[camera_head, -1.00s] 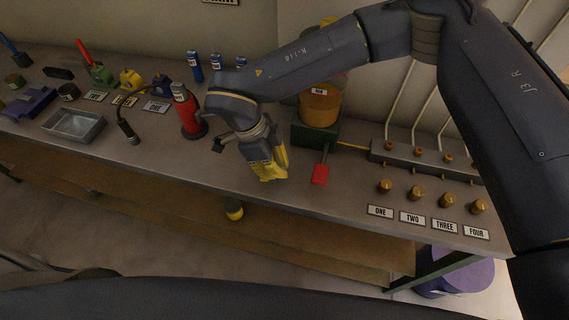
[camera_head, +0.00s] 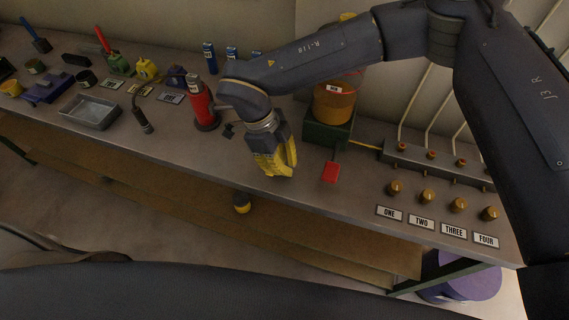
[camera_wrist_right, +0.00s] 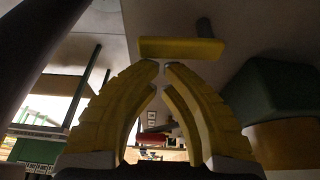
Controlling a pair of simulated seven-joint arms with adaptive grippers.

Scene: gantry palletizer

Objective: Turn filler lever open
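The filler is an amber container (camera_head: 334,104) on a dark green base (camera_head: 330,133) near the middle of the bench. Its lever has a red handle (camera_head: 331,172) that sticks out toward the front edge. My right gripper (camera_head: 279,172) points down just left of the red handle, apart from it. In the wrist view its yellow fingertips (camera_wrist_right: 161,66) meet closely with nothing visible between them. The green base (camera_wrist_right: 275,98) and amber container (camera_wrist_right: 285,146) also show at right there. A yellow bar (camera_wrist_right: 181,49) with a dark post lies beyond the fingertips. My left gripper is not in view.
A red bottle (camera_head: 202,105) stands left of my right gripper. A metal tray (camera_head: 90,112) and several small cans sit farther left. Brass knobs (camera_head: 427,197) with labels ONE to FOUR line the bench's right side. The bench front beside the handle is clear.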

